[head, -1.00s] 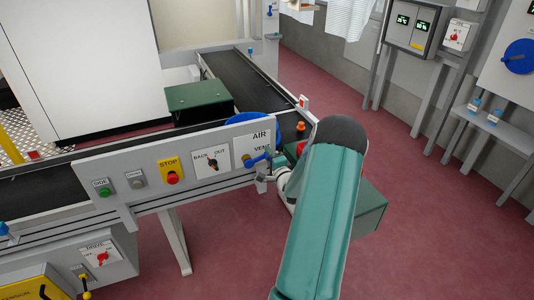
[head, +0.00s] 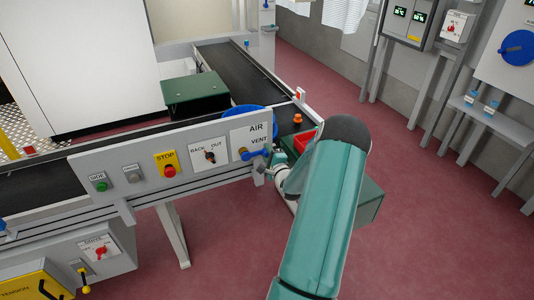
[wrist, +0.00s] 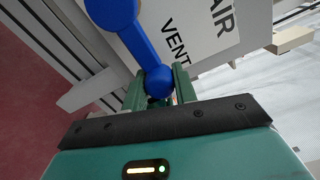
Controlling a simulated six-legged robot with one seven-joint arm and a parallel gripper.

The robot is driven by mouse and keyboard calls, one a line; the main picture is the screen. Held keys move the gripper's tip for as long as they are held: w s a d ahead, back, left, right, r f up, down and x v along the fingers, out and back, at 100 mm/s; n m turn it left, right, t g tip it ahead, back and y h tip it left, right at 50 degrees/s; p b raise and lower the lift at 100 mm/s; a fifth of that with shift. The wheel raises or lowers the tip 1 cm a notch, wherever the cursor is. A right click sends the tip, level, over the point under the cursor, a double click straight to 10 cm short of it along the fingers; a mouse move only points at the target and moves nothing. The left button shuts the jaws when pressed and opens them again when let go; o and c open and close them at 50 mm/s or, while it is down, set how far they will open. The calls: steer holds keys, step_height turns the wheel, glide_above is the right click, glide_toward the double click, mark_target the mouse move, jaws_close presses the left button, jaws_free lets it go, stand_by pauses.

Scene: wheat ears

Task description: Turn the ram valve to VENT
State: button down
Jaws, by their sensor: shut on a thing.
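The ram valve is a blue lever (head: 254,154) on a white plate (head: 248,132) lettered AIR at the top and VENT lower right. The lever points right, its end just below the word VENT. My gripper (head: 270,160) is at the lever's end, partly hidden by my arm in the head view. In the wrist view the blue lever (wrist: 140,42) runs from its hub at the top to a round end between the green fingers of my gripper (wrist: 159,86). The fingers are shut on that end.
Left of the valve on the grey panel are a BACK/OUT switch (head: 210,156), a STOP button (head: 169,171) and a green button (head: 101,185). A green box (head: 195,94) and a blue round thing (head: 240,112) are behind the panel. Red floor lies open at right.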

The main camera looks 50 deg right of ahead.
steer(key=c, duration=1.1)
jaws_free()
steer(key=shift+f, duration=0.1)
steer(key=v, duration=1.4)
